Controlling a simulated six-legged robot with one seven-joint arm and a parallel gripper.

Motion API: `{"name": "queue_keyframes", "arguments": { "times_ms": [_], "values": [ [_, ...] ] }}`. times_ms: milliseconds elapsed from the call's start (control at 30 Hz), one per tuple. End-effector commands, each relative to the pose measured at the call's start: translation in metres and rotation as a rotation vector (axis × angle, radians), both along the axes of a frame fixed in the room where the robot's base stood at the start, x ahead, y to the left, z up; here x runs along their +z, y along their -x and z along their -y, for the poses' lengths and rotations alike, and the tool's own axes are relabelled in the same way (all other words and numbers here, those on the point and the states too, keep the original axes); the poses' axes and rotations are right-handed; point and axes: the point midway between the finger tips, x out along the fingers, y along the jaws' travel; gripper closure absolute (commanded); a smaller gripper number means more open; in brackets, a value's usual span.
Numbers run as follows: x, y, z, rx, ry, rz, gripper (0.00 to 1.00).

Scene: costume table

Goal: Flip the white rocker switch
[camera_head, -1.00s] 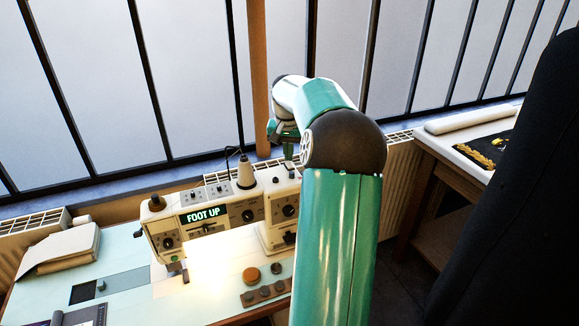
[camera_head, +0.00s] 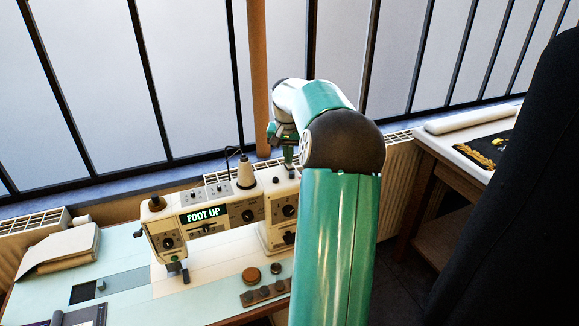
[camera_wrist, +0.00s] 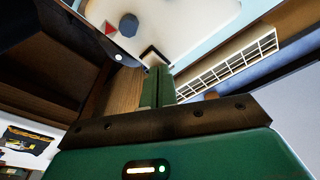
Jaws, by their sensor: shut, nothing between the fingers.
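The cream sewing machine (camera_head: 222,216) stands on the table, its display reading "FOOT UP". My gripper (camera_head: 289,158) is at the machine's right end, just above its top edge, partly behind my own arm. In the wrist view my gripper (camera_wrist: 159,72) shows two green fingers together with nothing between them. Their tips are close to the machine's pale end face (camera_wrist: 175,25). A dark angular frame shows right at the tips. It may surround the white rocker switch, but the fingers cover part of it and the rocker's position is unclear.
A round orange-brown object (camera_head: 251,275) and a dark strip with knobs lie in front of the machine. Folded cloth (camera_head: 62,250) lies at the left. A thread cone (camera_head: 246,172) stands on top of the machine. A dark upright form (camera_head: 520,200) fills the right side.

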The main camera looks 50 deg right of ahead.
Motion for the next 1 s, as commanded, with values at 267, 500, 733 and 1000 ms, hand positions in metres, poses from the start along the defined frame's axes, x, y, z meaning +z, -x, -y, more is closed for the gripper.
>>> {"name": "queue_keyframes", "arguments": {
  "times_ms": [267, 500, 733, 1000],
  "values": [
    [0.014, 0.001, -0.001, 0.001, -0.005, -0.005, 1.00],
    [0.032, 0.000, 0.000, 0.000, -0.003, -0.003, 1.00],
    [0.049, 0.000, -0.001, 0.001, -0.003, -0.003, 1.00],
    [0.066, 0.001, 0.000, 0.000, -0.004, -0.003, 1.00]
  ]
}}
